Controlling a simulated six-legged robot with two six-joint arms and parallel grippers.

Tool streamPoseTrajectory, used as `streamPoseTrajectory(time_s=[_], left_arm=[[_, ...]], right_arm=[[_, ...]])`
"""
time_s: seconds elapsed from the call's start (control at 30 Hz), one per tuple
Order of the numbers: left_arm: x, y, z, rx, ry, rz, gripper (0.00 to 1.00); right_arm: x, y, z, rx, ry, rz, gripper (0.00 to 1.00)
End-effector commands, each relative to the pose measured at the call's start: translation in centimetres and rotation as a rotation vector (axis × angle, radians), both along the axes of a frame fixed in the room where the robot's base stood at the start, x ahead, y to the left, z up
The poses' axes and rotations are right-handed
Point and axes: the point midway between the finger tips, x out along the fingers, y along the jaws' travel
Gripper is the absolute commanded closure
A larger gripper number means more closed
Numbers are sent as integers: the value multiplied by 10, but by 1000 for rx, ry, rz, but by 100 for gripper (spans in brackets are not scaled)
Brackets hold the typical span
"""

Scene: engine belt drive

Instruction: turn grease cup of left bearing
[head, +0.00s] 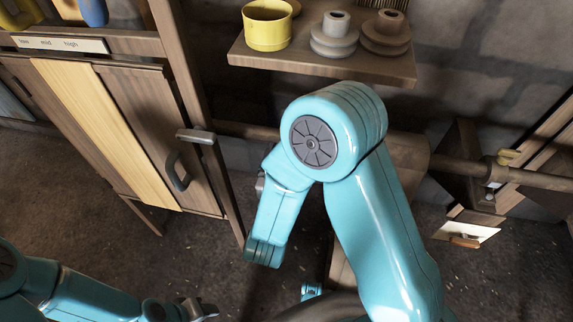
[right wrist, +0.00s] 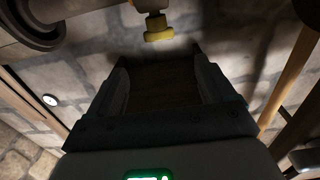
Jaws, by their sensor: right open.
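In the right wrist view a yellow grease cup (right wrist: 158,30) on a short brass stem shows at the top, beside a grey shaft or housing at upper left. My right gripper (right wrist: 160,68) is open, with its two dark jaws pointing toward the cup. The cup appears just beyond the jaw tips, between their lines, and apart from them. In the head view my right arm hides its own gripper and any bearing behind it. My left gripper (head: 200,309) is low at the left, away from the shaft.
A wooden shelf (head: 300,66) above holds a yellow pot (head: 267,24) and stepped pulleys (head: 334,36). A wooden cabinet (head: 120,130) with a metal handle stands at left. The horizontal shaft (head: 540,180) runs along the stone wall. A white card (head: 465,233) is at right.

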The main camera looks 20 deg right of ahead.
Motion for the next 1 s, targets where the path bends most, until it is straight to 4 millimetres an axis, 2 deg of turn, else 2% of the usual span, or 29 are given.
streamPoseTrajectory(time_s=[0.1,0.3,0.83,0.93,1.0], left_arm=[[0,0,1,0,0,0,57],[0,0,1,0,0,0,57],[0,0,1,0,0,0,57],[0,0,1,0,0,0,57],[0,0,1,0,0,0,57]], right_arm=[[-15,13,0,-2,1,5,17],[-27,21,0,-1,0,0,17],[-27,20,-1,2,3,0,17],[-21,19,-18,47,52,24,17],[-14,18,-47,123,135,68,17]])
